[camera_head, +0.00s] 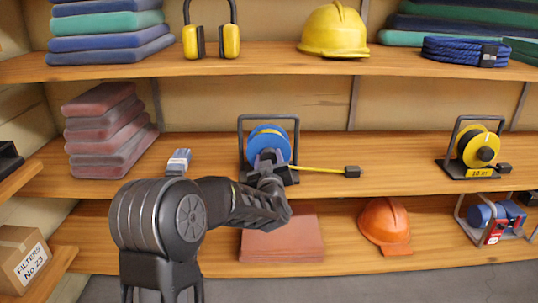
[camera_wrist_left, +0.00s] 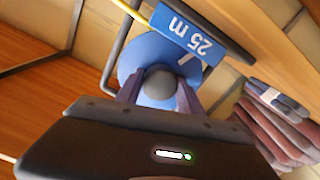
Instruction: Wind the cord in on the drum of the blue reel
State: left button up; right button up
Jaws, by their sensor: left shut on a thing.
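The blue reel (camera_head: 262,137) stands on the middle shelf in a dark wire frame. Its yellow cord (camera_head: 320,169) runs out to the right along the shelf and ends in a black plug (camera_head: 352,171). My left gripper (camera_head: 269,163) is in front of the drum and hides its lower middle. In the left wrist view the blue drum (camera_wrist_left: 133,56) is upside down beside a blue "25 m" label (camera_wrist_left: 190,35). There the fingers of my left gripper (camera_wrist_left: 160,95) are shut on a grey round knob (camera_wrist_left: 160,82) at the drum's front. My right gripper is not in view.
Folded reddish cloths (camera_head: 107,135) and a small blue-and-grey item (camera_head: 179,161) are to the left. An orange helmet (camera_head: 385,220) and a flat reddish stack (camera_head: 283,241) lie below.

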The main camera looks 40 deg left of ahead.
pick_arm(q)
jog(key=shift+d+m+p, duration=0.1)
jog(key=shift+m+p, duration=0.2)
jog(key=shift+m, duration=0.6)
jog(key=shift+f, duration=0.1)
jog(key=o, duration=1.4)
jog(key=v, duration=0.7)
jog(key=shift+s+d, duration=0.2)
jog(key=shift+s, duration=0.05)
